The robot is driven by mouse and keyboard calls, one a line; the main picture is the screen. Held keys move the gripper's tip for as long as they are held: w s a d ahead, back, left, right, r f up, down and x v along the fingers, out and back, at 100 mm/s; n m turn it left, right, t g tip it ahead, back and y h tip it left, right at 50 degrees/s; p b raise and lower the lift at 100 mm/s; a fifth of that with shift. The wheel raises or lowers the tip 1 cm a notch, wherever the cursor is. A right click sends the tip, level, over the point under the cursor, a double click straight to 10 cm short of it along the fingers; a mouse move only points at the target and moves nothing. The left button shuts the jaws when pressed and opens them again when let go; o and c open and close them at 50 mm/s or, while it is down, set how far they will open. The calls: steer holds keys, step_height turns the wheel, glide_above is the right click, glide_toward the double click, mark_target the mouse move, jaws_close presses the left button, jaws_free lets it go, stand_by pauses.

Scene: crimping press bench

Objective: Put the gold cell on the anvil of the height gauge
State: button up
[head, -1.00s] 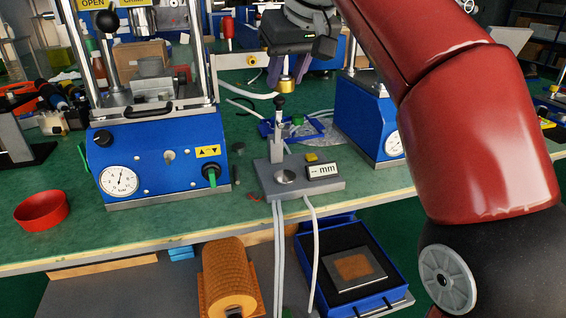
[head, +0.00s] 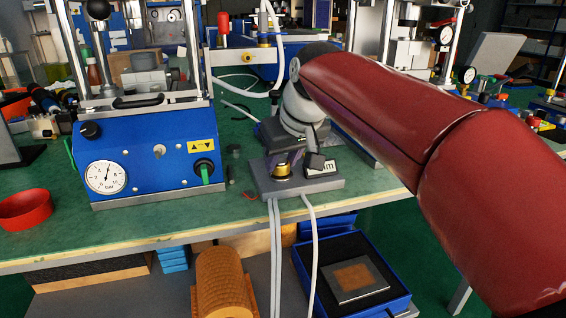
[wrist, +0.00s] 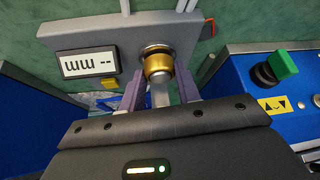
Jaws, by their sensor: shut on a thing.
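The gold cell (head: 283,169) sits at the anvil of the height gauge, low over its grey base (head: 326,184). In the wrist view the gold cell (wrist: 158,66) is between the tips of my gripper's two purple fingers (wrist: 160,84), which are shut on it. The anvil (wrist: 156,47) shows as a dark-rimmed disc just beyond the cell. I cannot tell whether the cell touches it. A silver cylinder stands between the fingers, partly hidden. My gripper (head: 284,163) and wrist hide the gauge's upper part.
A blue press (head: 140,165) with a dial and green knob stands left of the gauge. White cables hang over the front edge.

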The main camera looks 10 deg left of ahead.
steer(key=shift+f, duration=0.15)
steer(key=o, duration=1)
steer(key=shift+r, duration=0.2)
steer(key=p+v, duration=0.2)
steer(key=v, duration=1)
steer(key=s+d+f+m+t+h, duration=0.1)
steer(key=s+d+f+m, duration=0.1)
steer(key=d+f, duration=0.35)
steer(key=s+d+f+m+h, duration=0.1)
steer(key=s+d+f+m, duration=0.15)
steer(key=d, duration=0.65)
steer(key=s+d+f+m, duration=0.1)
steer(key=s+d+f, duration=0.2)
steer(key=f, duration=0.2)
steer(key=s+d+f+m+h, duration=0.1)
steer(key=s+d+f, duration=0.3)
steer(key=f, duration=0.2)
steer(key=s+d+f+m+h, duration=0.1)
steer(key=s+d+f+m, duration=0.1)
steer(key=s+d+f, duration=0.1)
steer(key=shift+s+d+f, duration=0.2)
steer(key=shift+s+f, duration=0.15)
steer(key=shift+f, duration=0.35)
steer(key=shift+s+d+f, duration=0.2)
steer(key=shift+s+f, duration=0.2)
steer(key=shift+f, duration=0.25)
